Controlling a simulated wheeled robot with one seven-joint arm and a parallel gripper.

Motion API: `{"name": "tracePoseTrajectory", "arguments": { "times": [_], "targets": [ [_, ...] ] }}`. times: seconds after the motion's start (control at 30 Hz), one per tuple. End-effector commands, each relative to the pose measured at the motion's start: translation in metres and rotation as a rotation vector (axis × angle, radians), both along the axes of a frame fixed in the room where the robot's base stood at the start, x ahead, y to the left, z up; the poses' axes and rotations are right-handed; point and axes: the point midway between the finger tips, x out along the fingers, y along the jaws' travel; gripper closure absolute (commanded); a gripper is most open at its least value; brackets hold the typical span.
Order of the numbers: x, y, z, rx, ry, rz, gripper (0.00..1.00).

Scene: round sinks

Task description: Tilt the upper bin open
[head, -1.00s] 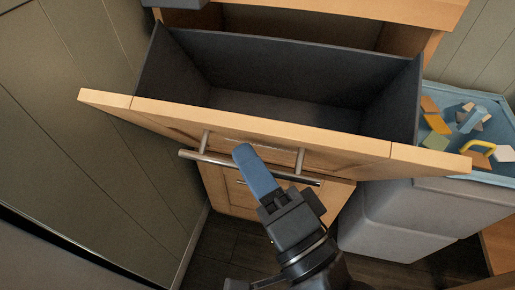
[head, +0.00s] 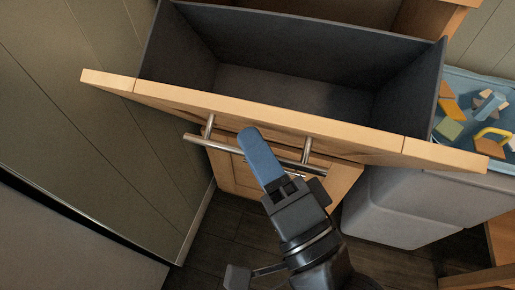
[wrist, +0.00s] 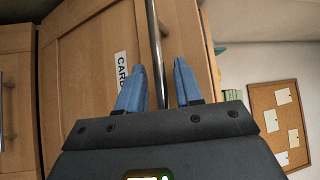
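The upper bin (head: 300,90) is a dark grey box behind a wooden front panel (head: 350,143). It is tilted out, and its inside shows from above in the head view. A metal bar handle (head: 205,145) runs along the front. In the wrist view the bar (wrist: 155,45) passes between the two blue fingers of my gripper (wrist: 160,78). A white label reading "CARD" (wrist: 122,70) is on the panel. In the head view my gripper (head: 257,145) is at the handle, with one finger clearly showing.
A blue tray (head: 465,80) with several coloured blocks stands on the right above a grey container (head: 400,205). A lower wooden front (head: 235,172) shows below the bin. A panelled wall (head: 80,100) is close on the left. A cork board (wrist: 280,115) hangs at the right.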

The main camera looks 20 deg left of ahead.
Motion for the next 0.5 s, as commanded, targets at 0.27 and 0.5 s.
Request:
{"name": "tracePoseTrajectory", "arguments": {
  "times": [0.27,0.5],
  "targets": [
    [-0.006,-0.005,-0.003,0.0,0.001,0.001,0.65],
    [-0.031,-0.029,-0.011,-0.001,0.001,0.002,0.65]
  ]
}}
